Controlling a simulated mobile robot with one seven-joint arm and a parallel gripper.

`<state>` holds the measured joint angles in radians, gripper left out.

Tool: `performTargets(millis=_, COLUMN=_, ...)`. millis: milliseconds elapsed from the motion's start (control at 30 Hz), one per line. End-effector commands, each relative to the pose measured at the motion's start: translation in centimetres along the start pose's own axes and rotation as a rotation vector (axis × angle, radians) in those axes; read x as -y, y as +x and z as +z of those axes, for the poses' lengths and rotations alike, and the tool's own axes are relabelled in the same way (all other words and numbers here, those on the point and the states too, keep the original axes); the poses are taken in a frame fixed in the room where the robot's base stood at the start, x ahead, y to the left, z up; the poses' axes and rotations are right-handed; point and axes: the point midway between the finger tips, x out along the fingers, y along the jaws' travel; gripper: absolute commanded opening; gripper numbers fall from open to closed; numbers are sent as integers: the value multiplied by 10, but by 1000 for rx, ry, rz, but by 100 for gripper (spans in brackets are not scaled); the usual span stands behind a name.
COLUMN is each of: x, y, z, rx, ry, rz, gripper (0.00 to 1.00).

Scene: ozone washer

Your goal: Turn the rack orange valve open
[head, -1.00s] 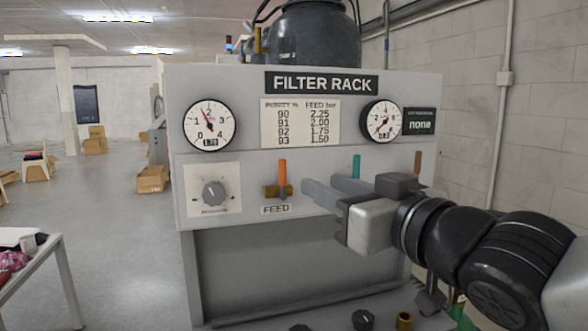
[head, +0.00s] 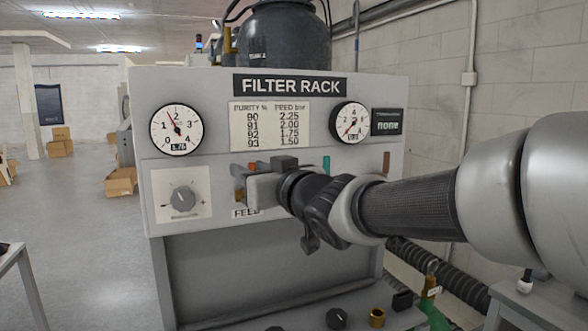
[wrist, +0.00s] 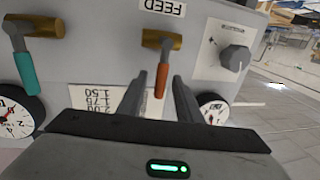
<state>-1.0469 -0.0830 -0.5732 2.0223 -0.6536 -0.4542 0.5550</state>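The orange valve handle (wrist: 161,80) hangs from its brass body (wrist: 160,39) in the inverted wrist view, in line with the brass body's stem. My gripper (wrist: 157,85) is open, with one finger on each side of the orange handle and a visible gap on both sides. In the head view my gripper (head: 247,183) is at the panel of the filter rack (head: 220,82), above the FEED label (head: 246,213), and hides most of the orange valve.
A teal-handled valve (head: 326,163) and a brown handle (head: 386,161) are to the right. A grey knob (head: 183,198) is left of my gripper. Gauges (head: 177,129) flank the chart. Small parts (head: 377,318) lie on the lower ledge.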

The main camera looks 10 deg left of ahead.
Motion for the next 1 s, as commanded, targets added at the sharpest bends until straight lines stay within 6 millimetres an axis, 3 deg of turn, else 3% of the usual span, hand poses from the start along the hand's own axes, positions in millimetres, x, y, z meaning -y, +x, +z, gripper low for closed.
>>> performTargets(millis=233, x=0, y=0, z=0, rx=0, ry=1, rz=0, gripper=30)
performTargets(millis=400, x=0, y=0, z=0, rx=0, ry=0, rz=0, gripper=2)
performTargets(millis=433, x=0, y=0, z=0, rx=0, ry=0, rz=1, gripper=0)
performTargets(millis=1000, x=2, y=1, z=3, rx=-19, ry=99, rz=1, gripper=0)
